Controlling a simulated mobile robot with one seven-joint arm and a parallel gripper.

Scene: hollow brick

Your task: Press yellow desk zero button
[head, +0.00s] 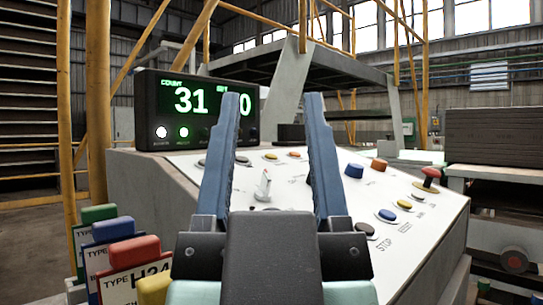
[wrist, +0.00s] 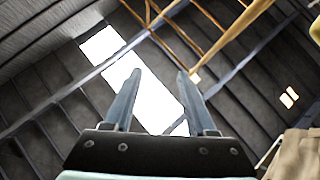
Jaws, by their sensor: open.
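The sloped white control desk (head: 345,200) stands in front of me with several coloured buttons. One yellow button (head: 271,156) sits near its far edge and shows between my fingers in the head view. Another yellow button (head: 404,204) sits on the right part of the desk. The small labels are too blurred for me to tell which is zero. My gripper (head: 273,98) is open and empty, its two blue fingers apart and pointing up and away in front of the desk. The wrist view shows the fingers (wrist: 158,74) against the roof, with no button in sight.
A display (head: 170,110) reading 31 stands at the desk's back left. A red knob (head: 430,174), blue button (head: 354,170) and orange button (head: 379,164) are on the right. A white lever (head: 264,184) stands mid-desk. Type cards (head: 128,265) stand at front left.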

